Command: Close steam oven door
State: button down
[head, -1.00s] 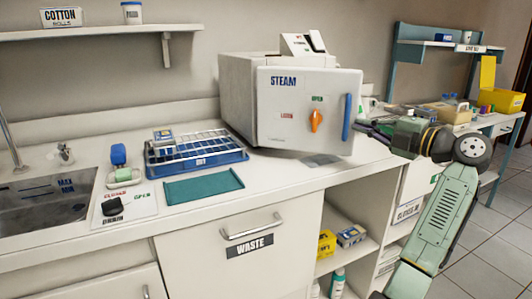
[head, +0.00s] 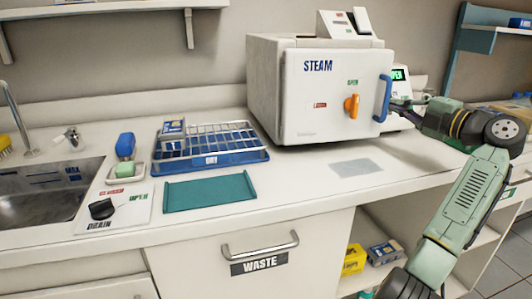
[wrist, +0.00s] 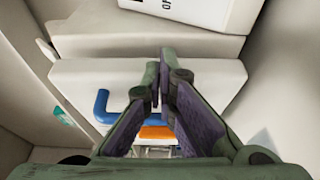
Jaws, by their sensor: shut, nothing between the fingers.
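The steam oven (head: 264,90) is a white box on the counter. Its white door (head: 325,113), marked STEAM, looks nearly or fully flush with the body; I cannot tell whether a gap remains. An orange latch (head: 352,106) on the door is upright, below the green OPEN label and right of a red label. A blue vertical handle (head: 383,98) is at the door's right edge; it also shows in the wrist view (wrist: 101,105). My gripper (head: 402,104) is shut and empty, just right of the handle. In the wrist view its fingertips (wrist: 159,85) point toward the door; contact is unclear.
A blue rack tray (head: 210,158) and a teal mat (head: 209,190) lie left of the oven. A small device with a green screen (head: 400,75) stands behind my gripper. A grey patch (head: 354,167) marks the clear counter before the oven. An open shelf lies below.

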jog(key=shift+w+r, duration=0.1)
jog(key=shift+w, duration=1)
